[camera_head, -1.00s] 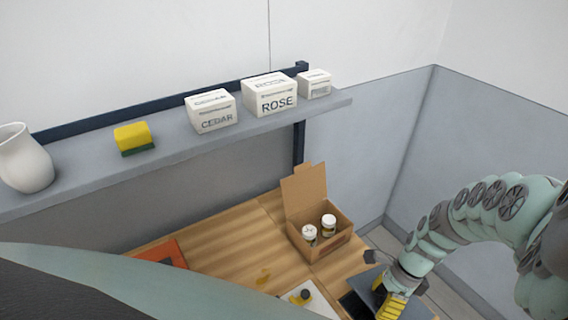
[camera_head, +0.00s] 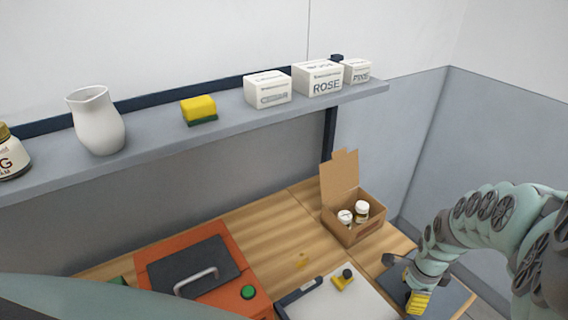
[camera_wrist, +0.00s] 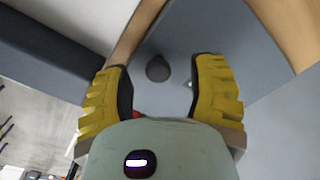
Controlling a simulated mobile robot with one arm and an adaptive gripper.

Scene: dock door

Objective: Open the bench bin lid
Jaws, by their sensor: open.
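A flat grey panel, which looks like the bench bin lid (camera_head: 452,298), lies at the right end of the wooden bench in the head view. It looks flat and closed. My gripper (camera_head: 418,303) is over it with yellow fingers pointing down and hides part of it. In the wrist view, my gripper (camera_wrist: 160,88) is open and empty. A dark round knob (camera_wrist: 158,68) shows on the grey surface between and beyond the fingers. I cannot tell the height of the fingers above it.
An open cardboard box (camera_head: 352,232) with two jars stands behind my gripper. A white board (camera_head: 340,300) with a yellow-and-black item lies to the left. Further left is an orange box (camera_head: 160,262) with a handled dark lid. A shelf (camera_head: 230,120) with several items runs above.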

